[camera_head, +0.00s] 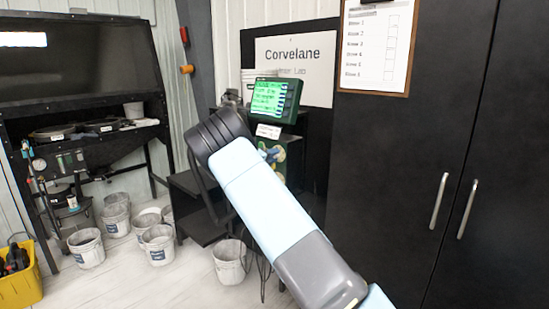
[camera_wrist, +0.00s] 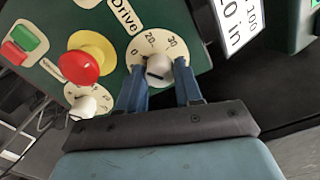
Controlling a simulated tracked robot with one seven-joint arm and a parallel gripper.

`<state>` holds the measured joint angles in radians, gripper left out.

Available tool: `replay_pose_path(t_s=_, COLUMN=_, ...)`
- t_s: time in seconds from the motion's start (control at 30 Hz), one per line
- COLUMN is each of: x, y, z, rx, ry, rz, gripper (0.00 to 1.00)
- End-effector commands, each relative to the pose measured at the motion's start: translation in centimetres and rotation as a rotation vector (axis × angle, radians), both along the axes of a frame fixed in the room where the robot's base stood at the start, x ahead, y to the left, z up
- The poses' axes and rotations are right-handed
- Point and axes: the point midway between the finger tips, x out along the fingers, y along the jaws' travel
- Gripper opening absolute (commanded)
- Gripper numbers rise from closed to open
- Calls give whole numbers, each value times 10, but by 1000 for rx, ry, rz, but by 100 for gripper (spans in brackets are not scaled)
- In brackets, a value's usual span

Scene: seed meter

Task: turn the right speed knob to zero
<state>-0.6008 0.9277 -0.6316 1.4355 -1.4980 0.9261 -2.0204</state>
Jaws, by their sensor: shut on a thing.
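In the wrist view, the right speed knob (camera_wrist: 158,66) is white with a dark mark and sits on a cream dial under the "Drive" label. The figures 0, 20 and 30 show around its upper side. My gripper (camera_wrist: 160,76) has its two blue fingers on either side of this knob and is shut on it. I cannot clearly tell which figure the mark points to. A second white knob (camera_wrist: 85,106) sits on another cream dial at lower left. In the head view my own arm hides most of the knob panel.
A red mushroom button (camera_wrist: 82,67) on a yellow base stands left of the gripped knob. Green (camera_wrist: 23,37) and red (camera_wrist: 15,53) buttons are further left. In the head view, a green-screened monitor (camera_head: 270,99) is above the panel, and a black cabinet (camera_head: 425,150) stands right.

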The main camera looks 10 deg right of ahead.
Motion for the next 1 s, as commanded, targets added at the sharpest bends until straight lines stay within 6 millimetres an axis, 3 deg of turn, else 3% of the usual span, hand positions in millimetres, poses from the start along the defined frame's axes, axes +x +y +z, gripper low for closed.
replay_pose_path(t_s=0.47, x=0, y=2, z=-4, rx=-4, ry=16, rz=4, gripper=4)
replay_pose_path(t_s=0.5, x=0, y=2, z=-5, rx=-4, ry=16, rz=3, gripper=39)
replay_pose_path(t_s=0.73, x=0, y=1, z=-3, rx=-5, ry=13, rz=1, gripper=59)
replay_pose_path(t_s=1.0, x=-1, y=2, z=-2, rx=-6, ry=11, rz=1, gripper=59)
